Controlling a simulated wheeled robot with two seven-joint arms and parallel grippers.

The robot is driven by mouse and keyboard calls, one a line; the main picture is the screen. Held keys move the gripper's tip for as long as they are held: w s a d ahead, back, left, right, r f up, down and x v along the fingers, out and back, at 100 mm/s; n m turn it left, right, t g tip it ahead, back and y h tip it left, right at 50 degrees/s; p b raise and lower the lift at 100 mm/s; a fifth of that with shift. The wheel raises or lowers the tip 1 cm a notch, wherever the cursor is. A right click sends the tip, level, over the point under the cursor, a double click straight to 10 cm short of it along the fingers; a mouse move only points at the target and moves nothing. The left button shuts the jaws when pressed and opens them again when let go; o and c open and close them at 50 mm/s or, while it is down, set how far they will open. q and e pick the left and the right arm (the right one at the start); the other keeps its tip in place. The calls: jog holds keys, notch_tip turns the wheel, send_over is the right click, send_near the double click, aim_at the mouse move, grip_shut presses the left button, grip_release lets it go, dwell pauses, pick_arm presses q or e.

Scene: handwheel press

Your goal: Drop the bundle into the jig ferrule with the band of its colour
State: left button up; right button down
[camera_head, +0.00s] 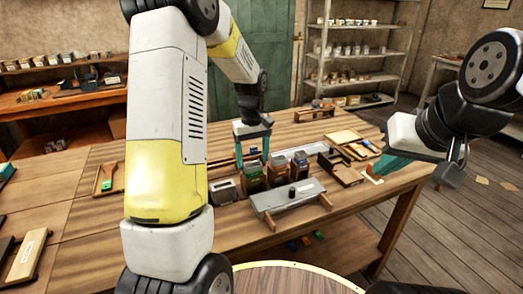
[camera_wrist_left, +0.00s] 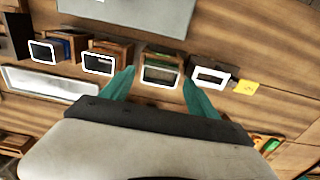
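My left gripper (camera_head: 252,160) points down over the row of small boxes on the bench. In the left wrist view its teal fingers (camera_wrist_left: 158,88) are apart, with a white-rimmed box holding something green (camera_wrist_left: 160,75) in the gap beyond the tips. No held bundle can be made out between them. That green-marked box (camera_head: 253,181) stands in the row in the head view. Which parts are jig ferrules, and any coloured bands, are too small to tell. My right gripper (camera_head: 388,164) is at the bench's right edge; its finger opening cannot be made out.
Other boxes in the row are a grey one (camera_head: 225,190), a dark one (camera_head: 277,170) and another dark one (camera_head: 300,166). A wooden holder with a green piece (camera_head: 107,181) sits left. Bare bench (camera_head: 70,170) lies around it.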

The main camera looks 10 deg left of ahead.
pick_arm(q)
jog(key=shift+r, duration=0.1)
notch_tip(320, 180, up, 8)
jog(key=shift+f, duration=0.2)
jog(key=shift+c, duration=0.4)
dwell(1.0)
